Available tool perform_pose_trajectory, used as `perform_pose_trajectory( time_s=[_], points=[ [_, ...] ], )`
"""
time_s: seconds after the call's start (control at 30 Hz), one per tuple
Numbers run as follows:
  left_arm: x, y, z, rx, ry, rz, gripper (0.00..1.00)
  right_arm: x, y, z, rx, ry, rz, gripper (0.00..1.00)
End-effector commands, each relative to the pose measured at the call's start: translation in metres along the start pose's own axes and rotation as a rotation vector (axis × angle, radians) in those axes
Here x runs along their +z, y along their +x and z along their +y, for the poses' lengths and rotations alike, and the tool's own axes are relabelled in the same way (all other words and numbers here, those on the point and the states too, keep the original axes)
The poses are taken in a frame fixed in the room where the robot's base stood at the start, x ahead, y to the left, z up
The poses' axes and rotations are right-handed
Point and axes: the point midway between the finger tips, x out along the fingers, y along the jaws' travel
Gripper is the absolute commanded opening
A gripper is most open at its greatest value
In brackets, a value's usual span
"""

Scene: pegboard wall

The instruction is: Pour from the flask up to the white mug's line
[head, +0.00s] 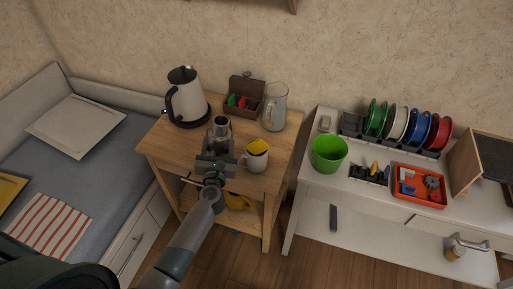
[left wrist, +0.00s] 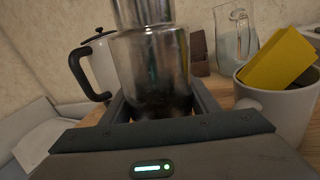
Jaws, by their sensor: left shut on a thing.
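My left gripper (head: 213,158) is shut on a shiny metal flask (head: 221,127) over the front of the small wooden table. In the left wrist view the flask (left wrist: 155,65) stands roughly upright between the fingers. Whether its base touches the table is hidden. The white mug (head: 255,160) is just right of the flask, on the table. A yellow block-like thing (head: 258,147) sits in the mug's mouth; it also shows in the left wrist view (left wrist: 280,58). The mug's line and its contents cannot be seen. My right gripper is in neither view.
A kettle (head: 185,97) on a black base stands at the back left of the table. A brown box (head: 243,95) and a glass pitcher (head: 274,106) stand behind the mug. A white desk with a green bucket (head: 329,154) is to the right.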

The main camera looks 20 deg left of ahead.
Motion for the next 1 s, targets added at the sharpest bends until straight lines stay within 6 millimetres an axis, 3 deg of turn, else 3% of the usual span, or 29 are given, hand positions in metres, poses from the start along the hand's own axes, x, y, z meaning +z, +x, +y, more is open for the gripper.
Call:
perform_pose_trajectory(
  time_s=[1.0],
  points=[
    [0.004, 0.001, 0.003, 0.001, 0.106, -0.003, 0.06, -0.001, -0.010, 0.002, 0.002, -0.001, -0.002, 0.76]
  ],
)
